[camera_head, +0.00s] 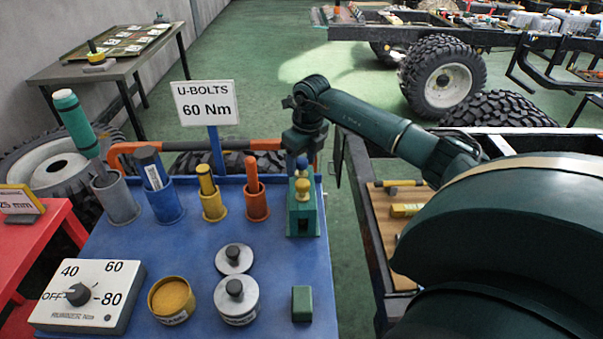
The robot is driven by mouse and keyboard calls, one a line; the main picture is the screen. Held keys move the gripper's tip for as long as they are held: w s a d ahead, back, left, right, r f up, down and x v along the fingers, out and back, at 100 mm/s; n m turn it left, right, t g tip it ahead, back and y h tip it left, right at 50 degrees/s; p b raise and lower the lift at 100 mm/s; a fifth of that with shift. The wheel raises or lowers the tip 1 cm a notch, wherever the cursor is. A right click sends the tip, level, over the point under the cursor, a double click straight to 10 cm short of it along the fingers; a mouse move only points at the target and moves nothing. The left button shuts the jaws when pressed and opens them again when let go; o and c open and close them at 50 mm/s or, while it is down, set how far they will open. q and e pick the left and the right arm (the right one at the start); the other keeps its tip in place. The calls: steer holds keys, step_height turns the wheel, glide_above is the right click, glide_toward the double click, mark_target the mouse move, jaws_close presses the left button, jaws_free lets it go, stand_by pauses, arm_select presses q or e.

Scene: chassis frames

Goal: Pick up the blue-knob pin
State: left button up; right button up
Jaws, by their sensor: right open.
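The blue-knob pin (302,162) stands at the back of a green holder (303,222) on the right edge of the blue table. Only its blue knob shows; its shaft is hidden. A yellow-knob pin (302,186) stands just in front of it in the same holder. My right gripper (303,152) reaches in from the right and points down at the blue knob. It is open, with its fingers at or just above the knob; I cannot tell whether they touch it. My left gripper is out of view.
The blue table (205,265) also carries a row of cups with coloured tools (256,200), a dial box (90,296), round weights (236,298) and a small green block (301,303). A sign (206,103) stands behind. A wooden-lined tray (405,260) lies right of a floor gap.

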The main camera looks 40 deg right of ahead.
steer(key=shift+f, duration=0.1)
steer(key=c, duration=1)
steer(key=shift+c, duration=0.2)
